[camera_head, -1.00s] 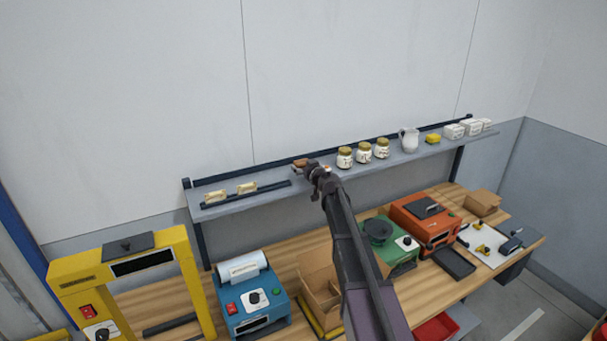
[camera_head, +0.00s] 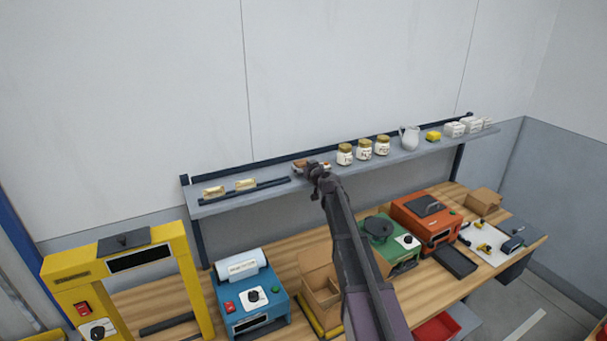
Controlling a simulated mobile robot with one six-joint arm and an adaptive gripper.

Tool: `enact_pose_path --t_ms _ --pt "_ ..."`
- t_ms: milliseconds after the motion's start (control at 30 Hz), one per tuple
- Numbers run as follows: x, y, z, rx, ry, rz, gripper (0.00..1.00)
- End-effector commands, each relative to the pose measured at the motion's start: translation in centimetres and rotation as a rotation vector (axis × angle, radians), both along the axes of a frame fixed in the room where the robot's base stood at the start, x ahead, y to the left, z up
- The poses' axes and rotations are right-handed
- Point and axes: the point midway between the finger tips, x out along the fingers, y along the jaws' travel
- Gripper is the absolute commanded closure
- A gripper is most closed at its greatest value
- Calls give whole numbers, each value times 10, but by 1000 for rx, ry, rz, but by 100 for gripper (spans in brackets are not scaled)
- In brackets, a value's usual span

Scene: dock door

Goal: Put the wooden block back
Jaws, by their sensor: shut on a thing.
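The wooden block (camera_head: 299,163) is a small brown piece at the shelf, just left of the jars, partly hidden by my gripper. My gripper (camera_head: 312,167) is shut on the block at the middle of the grey wall shelf (camera_head: 225,202). Whether the block touches the shelf surface cannot be told. My arm reaches up over the workbench from the lower middle and hides part of the shelf and bench.
Two pale blocks (camera_head: 246,184) sit behind a dark rail at the shelf's left. Several jars (camera_head: 345,155), a white pitcher (camera_head: 409,138), a yellow item (camera_head: 433,136) and white boxes stand rightward. Below are a yellow frame, a blue machine (camera_head: 250,292) and an open cardboard box (camera_head: 320,285).

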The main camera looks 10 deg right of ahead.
Motion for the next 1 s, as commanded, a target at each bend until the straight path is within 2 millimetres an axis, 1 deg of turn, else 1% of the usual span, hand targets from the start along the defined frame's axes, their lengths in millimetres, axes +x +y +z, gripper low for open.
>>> enact_pose_path --t_ms 33,100,500,667,700,733,1000 --pt "0 0 -7 0 0 0 64" --pt "0 0 -9 0 0 0 64" --pt "0 1 -10 0 0 1 64" --pt "0 1 -14 0 0 1 64" --pt "0 1 -13 0 0 1 10" --pt "0 1 -13 0 0 1 1" --pt "0 2 -12 0 0 1 0"
